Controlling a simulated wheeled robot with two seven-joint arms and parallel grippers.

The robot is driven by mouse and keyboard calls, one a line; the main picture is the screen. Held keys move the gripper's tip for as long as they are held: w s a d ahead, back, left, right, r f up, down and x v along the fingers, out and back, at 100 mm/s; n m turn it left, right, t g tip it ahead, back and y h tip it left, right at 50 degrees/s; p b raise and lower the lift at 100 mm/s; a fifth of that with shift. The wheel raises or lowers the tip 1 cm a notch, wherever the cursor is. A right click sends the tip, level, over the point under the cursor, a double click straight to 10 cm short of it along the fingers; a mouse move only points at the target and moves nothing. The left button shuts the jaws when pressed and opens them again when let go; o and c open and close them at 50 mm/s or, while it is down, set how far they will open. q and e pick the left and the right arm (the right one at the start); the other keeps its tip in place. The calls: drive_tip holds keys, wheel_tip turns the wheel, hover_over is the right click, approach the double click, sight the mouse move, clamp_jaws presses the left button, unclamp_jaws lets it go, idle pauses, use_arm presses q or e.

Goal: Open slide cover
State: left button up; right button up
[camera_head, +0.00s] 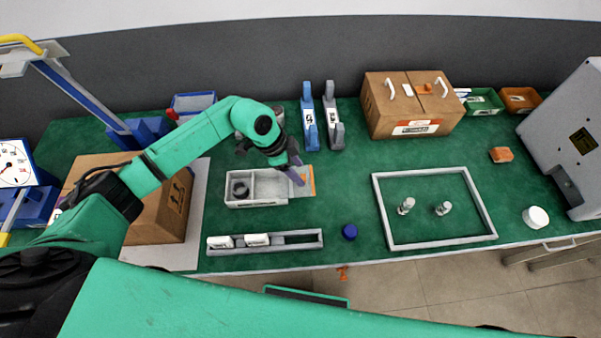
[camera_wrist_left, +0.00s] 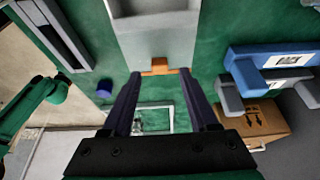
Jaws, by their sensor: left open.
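A grey box (camera_head: 233,203) stands near the middle left of the table; a dark round part (camera_head: 240,188) sits in its open left compartment. Its right side shows a pale grey flat surface, which looks like the slide cover (camera_head: 268,188), with orange (camera_head: 311,181) at the right end. In the left wrist view the pale surface (camera_wrist_left: 158,42) ends at a small orange tab (camera_wrist_left: 160,65). My left gripper (camera_head: 296,176) is over that right end. There its fingers (camera_wrist_left: 160,75) are apart, one on each side of the tab; contact cannot be told. My right gripper is not in view.
A narrow grey rack (camera_head: 290,240) with white blocks and a blue cap (camera_head: 349,232) lie in front of the box. Blue and grey clamp-like pieces (camera_head: 309,118) stand behind it. A cardboard carton (camera_head: 185,205) is at left. A grey frame (camera_head: 440,243) with metal fittings lies at right.

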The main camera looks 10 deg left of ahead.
use_arm(q)
drive_tip(key=b+v, duration=0.2)
drive_tip(key=v, duration=1)
